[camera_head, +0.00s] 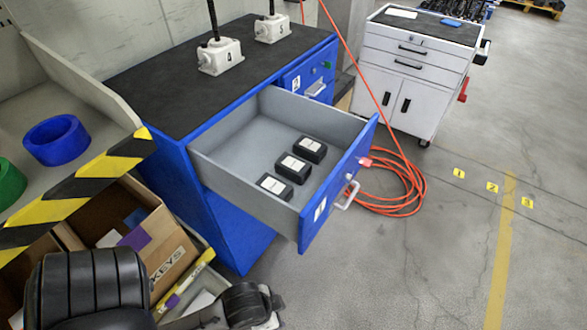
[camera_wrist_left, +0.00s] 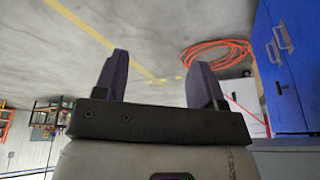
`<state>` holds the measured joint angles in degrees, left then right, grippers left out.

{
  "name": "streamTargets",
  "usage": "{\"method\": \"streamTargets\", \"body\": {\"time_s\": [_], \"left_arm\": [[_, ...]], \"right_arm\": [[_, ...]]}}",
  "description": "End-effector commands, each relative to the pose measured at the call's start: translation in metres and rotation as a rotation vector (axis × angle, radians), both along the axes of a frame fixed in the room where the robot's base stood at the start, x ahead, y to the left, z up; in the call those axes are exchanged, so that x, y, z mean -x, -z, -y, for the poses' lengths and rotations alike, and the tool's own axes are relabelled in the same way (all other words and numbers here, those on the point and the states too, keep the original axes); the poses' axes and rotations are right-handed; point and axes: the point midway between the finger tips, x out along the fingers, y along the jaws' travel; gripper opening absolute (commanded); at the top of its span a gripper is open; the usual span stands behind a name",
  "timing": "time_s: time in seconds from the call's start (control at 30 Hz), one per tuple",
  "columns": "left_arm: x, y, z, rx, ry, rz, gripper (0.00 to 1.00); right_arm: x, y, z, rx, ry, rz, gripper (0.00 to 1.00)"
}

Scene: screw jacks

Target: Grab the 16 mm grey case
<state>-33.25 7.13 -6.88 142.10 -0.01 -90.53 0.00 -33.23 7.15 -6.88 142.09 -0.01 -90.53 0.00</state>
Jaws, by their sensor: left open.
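An open drawer (camera_head: 322,207) of the blue cabinet holds three small dark cases in a diagonal row: a near case (camera_head: 275,188), a middle case (camera_head: 293,169) and a far case (camera_head: 310,150). Each has a white label on top. The print is too small to read, so I cannot tell which is the 16 mm one, and none looks clearly grey. My left gripper (camera_wrist_left: 158,82) is open and empty in the left wrist view, with floor beyond its fingers. No case shows in that view. In the head view my left arm is low at left, its fingers not visible. My right gripper is out of view.
The blue cabinet (camera_head: 150,90) carries two white screw jacks, one nearer (camera_head: 220,57) and one farther (camera_head: 271,28). A striped barrier (camera_head: 75,190) and a cardboard box (camera_head: 165,250) stand at left. An orange cable (camera_head: 400,190) lies on the floor beside the drawer.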

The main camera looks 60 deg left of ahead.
Motion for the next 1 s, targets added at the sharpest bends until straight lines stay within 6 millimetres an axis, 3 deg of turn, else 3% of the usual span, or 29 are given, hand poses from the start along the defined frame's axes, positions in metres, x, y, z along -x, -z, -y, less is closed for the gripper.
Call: {"method": "streamTargets", "body": {"time_s": [0.33,0.63,1.0], "left_arm": [[0.000,0.000,-0.001,-0.003,0.002,0.000,0.96],[-0.001,-0.007,0.002,0.008,-0.005,0.001,0.96],[0.000,-0.056,0.001,0.004,-0.003,0.000,0.96]], "right_arm": [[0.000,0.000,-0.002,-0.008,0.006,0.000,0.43],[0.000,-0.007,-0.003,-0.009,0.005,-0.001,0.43],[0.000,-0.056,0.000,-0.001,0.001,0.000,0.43]]}}
